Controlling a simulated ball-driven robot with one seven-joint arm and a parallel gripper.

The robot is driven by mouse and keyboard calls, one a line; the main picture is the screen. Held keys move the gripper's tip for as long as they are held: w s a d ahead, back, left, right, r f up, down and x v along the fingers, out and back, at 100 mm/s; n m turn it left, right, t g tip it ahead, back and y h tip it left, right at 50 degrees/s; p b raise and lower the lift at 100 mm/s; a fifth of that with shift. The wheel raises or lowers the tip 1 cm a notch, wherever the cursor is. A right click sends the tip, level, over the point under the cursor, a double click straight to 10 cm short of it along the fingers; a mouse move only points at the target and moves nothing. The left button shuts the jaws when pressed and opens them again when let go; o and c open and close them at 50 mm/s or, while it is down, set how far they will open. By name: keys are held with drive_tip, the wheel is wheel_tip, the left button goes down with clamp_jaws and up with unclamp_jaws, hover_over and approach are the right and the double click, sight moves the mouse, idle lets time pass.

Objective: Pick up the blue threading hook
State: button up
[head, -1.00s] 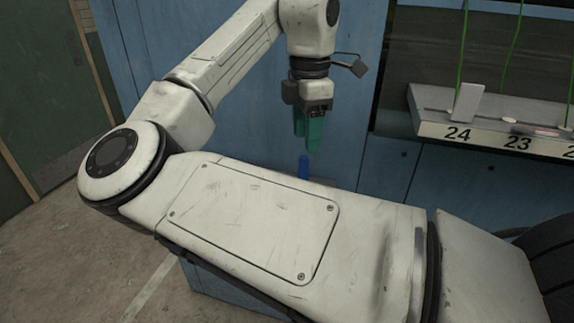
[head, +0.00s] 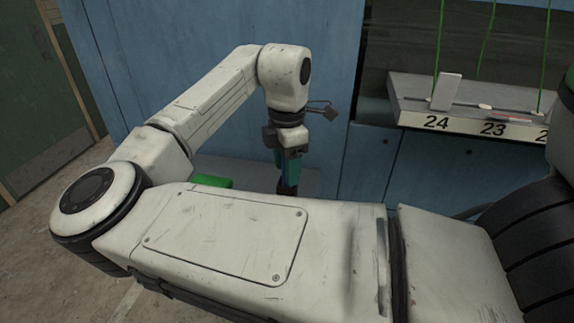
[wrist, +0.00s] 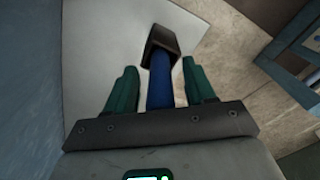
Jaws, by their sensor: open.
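The blue threading hook shows in the wrist view as a blue shaft (wrist: 160,85) between the green fingers of my gripper (wrist: 159,68). A dark block (wrist: 160,42) is at its far end; I cannot tell whether it is part of the hook or a holder. The fingers are open, one on each side of the shaft, with a gap showing on both sides. In the head view my gripper (head: 287,160) points down over a pale grey surface (head: 318,181), where the hook is mostly hidden by the fingers and my arm.
A green object (head: 212,181) lies left of my gripper, partly behind my arm. A blue panel wall (head: 215,60) stands close behind. To the right is a grey shelf (head: 410,88) numbered 24 and 23, with a white card (head: 446,91) and hanging green cords.

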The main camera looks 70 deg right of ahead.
drive_tip(key=shift+f, duration=0.15)
clamp_jaws()
idle(0.4)
